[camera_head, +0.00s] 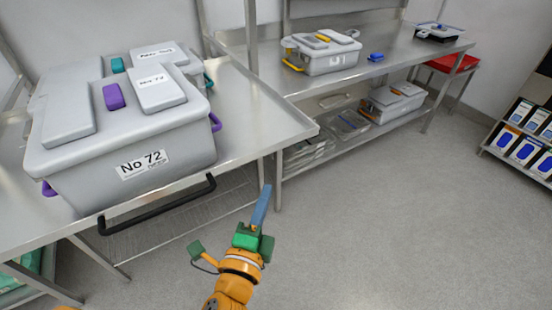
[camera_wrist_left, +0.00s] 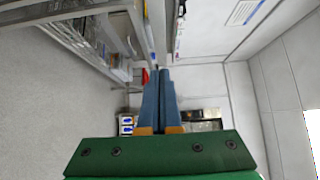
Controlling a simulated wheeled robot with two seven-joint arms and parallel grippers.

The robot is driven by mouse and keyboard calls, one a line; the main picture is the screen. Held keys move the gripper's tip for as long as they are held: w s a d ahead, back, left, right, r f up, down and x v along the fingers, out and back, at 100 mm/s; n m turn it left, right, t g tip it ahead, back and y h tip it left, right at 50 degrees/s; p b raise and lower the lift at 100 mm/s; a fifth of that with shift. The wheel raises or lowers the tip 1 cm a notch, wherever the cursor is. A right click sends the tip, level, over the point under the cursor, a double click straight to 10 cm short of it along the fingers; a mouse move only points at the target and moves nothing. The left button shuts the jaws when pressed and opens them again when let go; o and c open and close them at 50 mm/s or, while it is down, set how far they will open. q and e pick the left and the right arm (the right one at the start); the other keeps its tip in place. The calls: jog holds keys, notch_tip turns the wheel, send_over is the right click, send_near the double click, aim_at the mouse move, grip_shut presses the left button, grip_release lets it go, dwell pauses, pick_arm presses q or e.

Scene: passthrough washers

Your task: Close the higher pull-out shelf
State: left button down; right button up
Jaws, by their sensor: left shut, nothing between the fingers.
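The pull-out shelf (camera_head: 225,172) is a steel surface at the left in the head view, with a black bar handle (camera_head: 157,206) along its front edge. A large grey bin (camera_head: 100,165) labelled No 72, with purple latches, stands on it. My left gripper (camera_head: 265,192) is shut and empty, its blue fingers together, to the right of the handle and apart from it. Its fingers also show pressed together in the left wrist view (camera_wrist_left: 160,74). The shelf does not show clearly in the wrist view. My right gripper is not in view.
A wire rack (camera_head: 190,216) lies below the shelf. A steel table (camera_head: 300,80) at the back holds a grey case (camera_head: 327,56) and a small blue object (camera_head: 376,57). A display rack (camera_head: 525,140) stands at the right. The grey floor (camera_head: 400,220) is clear.

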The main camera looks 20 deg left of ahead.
pick_arm(q)
jog(key=p, duration=0.2)
send_near(270, 151)
jog(key=w+d, duration=0.2)
jog(key=w, duration=0.2)
jog(key=shift+w+a+r+p, duration=0.15)
jog(key=shift+w+a, duration=0.15)
jog(key=shift+a, duration=0.15)
jog(key=shift+w+a+r+p, duration=0.1)
jog(key=shift+w+a+p, duration=0.05)
jog(key=shift+w+a, duration=0.3)
jog(key=shift+w+a+f, duration=0.15)
jog(key=shift+a, duration=0.3)
jog(key=shift+d, duration=0.1)
